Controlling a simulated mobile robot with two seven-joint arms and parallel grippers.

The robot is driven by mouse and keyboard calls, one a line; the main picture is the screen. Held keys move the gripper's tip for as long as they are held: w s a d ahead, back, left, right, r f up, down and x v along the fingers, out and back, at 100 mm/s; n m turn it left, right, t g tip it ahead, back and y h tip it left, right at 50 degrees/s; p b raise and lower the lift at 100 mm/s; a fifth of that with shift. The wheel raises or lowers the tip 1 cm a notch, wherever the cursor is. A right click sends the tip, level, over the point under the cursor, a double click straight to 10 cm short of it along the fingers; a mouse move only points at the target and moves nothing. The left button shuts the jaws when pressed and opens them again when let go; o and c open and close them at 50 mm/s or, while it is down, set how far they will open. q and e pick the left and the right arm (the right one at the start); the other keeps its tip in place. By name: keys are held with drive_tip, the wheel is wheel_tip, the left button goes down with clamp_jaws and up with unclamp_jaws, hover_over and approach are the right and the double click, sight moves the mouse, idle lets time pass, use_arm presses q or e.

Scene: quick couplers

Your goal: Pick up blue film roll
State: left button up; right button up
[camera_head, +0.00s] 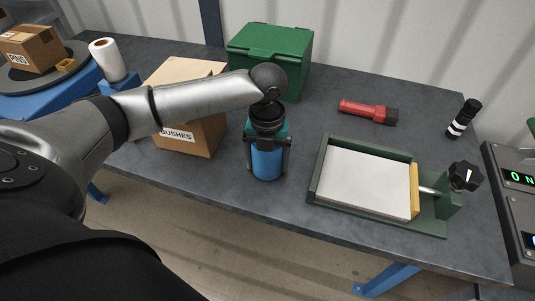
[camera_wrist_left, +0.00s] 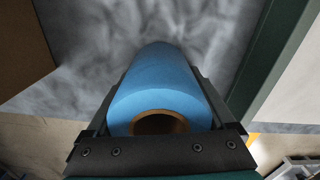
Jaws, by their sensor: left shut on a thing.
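The blue film roll (camera_head: 267,164) stands upright near the front edge of the table in the head view. In the left wrist view the film roll (camera_wrist_left: 160,92) lies between the two fingers, its brown core opening facing the camera. My left gripper (camera_head: 268,150) comes down on the roll from above and is shut on it, one finger on each side. Whether the roll's lower end touches the table is hard to tell. My right gripper is not in view.
A cardboard box (camera_head: 205,136) stands close left of the roll, and a green lidded bin (camera_head: 270,45) behind it. A green vise fixture (camera_head: 312,185) with a white block (camera_head: 365,182) is to the right. A red flashlight (camera_head: 368,112) and a black-and-white bottle (camera_head: 463,118) lie farther right.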

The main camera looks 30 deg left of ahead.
use_arm(q)
drive_tip(key=c, duration=0.8)
drive_tip(key=shift+r, duration=0.1)
